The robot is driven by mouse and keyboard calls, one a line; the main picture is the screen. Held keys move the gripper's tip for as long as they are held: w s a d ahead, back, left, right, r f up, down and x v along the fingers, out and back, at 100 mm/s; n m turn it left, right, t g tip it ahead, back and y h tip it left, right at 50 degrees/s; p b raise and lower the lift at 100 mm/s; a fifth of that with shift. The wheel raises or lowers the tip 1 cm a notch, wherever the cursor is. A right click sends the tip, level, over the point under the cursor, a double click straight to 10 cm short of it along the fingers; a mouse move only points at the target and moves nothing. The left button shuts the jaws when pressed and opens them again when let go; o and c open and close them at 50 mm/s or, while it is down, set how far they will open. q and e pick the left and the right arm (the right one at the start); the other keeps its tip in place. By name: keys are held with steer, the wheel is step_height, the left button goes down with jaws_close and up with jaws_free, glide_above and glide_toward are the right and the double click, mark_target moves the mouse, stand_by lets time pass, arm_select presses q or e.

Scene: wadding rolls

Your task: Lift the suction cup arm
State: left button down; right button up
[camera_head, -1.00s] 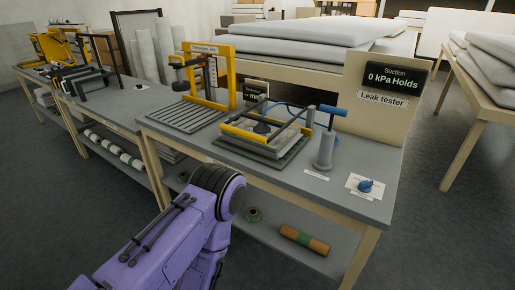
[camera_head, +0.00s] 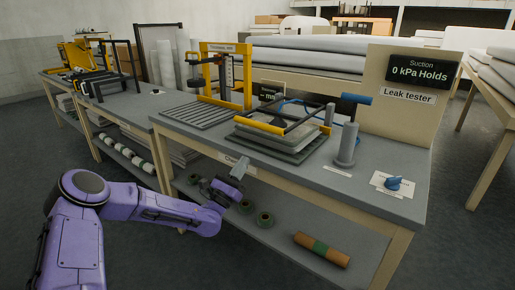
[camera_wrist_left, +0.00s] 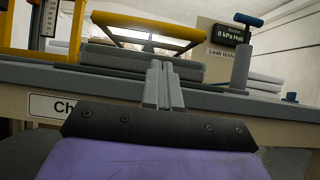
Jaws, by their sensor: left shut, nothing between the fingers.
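The suction cup arm is most likely the yellow and black frame (camera_head: 262,128) lying over a stack of grey pads (camera_head: 285,143) on the leak tester bench. Its yellow curved bar (camera_wrist_left: 150,24) also shows above the pads in the left wrist view. My left gripper (camera_head: 241,164) is shut and empty, in front of the bench edge and below the pads. Its closed grey fingers (camera_wrist_left: 163,72) point up toward the pads in the wrist view, apart from the bar as far as I can tell. My right gripper is not in view.
A grey pump-like post (camera_head: 347,145) with a blue handle and a blue knob (camera_head: 394,182) stand right of the pads. A yellow thickness gauge frame (camera_head: 204,76) stands left. The display (camera_head: 416,70) reads 0 kPa Holds. A lower shelf (camera_head: 290,225) holds rolls.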

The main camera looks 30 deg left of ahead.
arm_select(q)
steer(key=shift+d, duration=0.1)
steer(key=p+x, duration=0.1)
steer(key=x, duration=0.9)
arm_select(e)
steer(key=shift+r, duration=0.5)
